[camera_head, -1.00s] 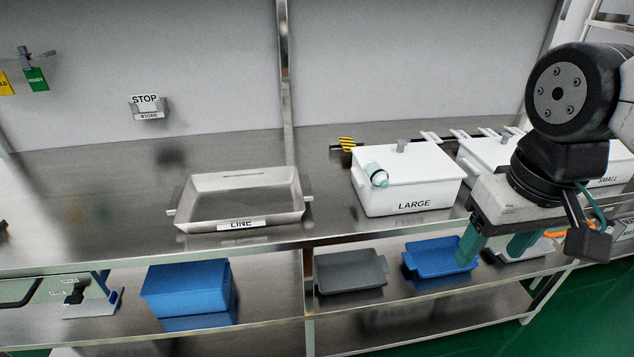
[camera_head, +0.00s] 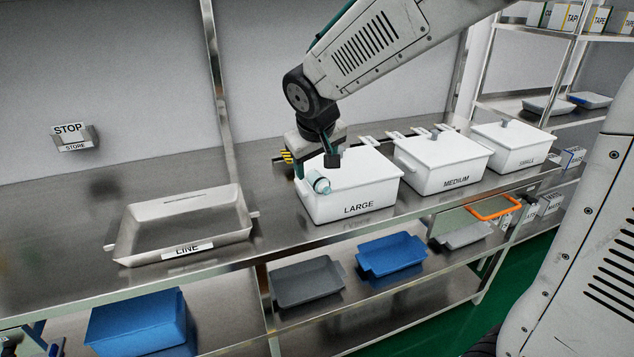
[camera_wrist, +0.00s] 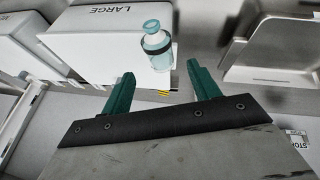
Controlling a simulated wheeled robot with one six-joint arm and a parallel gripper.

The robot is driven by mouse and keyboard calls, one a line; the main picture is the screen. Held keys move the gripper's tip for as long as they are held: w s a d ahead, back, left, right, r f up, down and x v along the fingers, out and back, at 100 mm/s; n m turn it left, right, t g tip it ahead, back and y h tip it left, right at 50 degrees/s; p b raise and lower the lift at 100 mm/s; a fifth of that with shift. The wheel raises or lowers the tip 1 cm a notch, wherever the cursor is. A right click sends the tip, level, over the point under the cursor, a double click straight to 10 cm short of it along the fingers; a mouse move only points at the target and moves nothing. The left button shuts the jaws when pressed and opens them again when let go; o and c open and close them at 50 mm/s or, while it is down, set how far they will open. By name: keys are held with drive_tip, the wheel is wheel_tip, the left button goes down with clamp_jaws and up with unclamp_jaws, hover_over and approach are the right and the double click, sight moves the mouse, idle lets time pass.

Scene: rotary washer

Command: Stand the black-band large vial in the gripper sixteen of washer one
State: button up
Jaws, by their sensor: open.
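In the head view my gripper (camera_head: 316,165) is over the left part of the box, close above the vial. No washer is in view.
White boxes marked MEDIUM (camera_head: 445,163) and, further right, another white box (camera_head: 512,148) stand along the bench. A metal LINE tray (camera_head: 185,252) is to the left. A STOP/STORE sign (camera_head: 74,138) is on the wall. Blue and grey trays sit on the lower shelf.

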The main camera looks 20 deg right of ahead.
sight(315, 174)
drive_tip(key=x, duration=0.5)
drive_tip(key=shift+w+f, duration=0.15)
drive_tip(key=shift+f, duration=0.1)
drive_tip(key=c, duration=1.1)
drive_tip(key=shift+r, duration=0.1)
drive_tip(key=shift+c, duration=0.2)
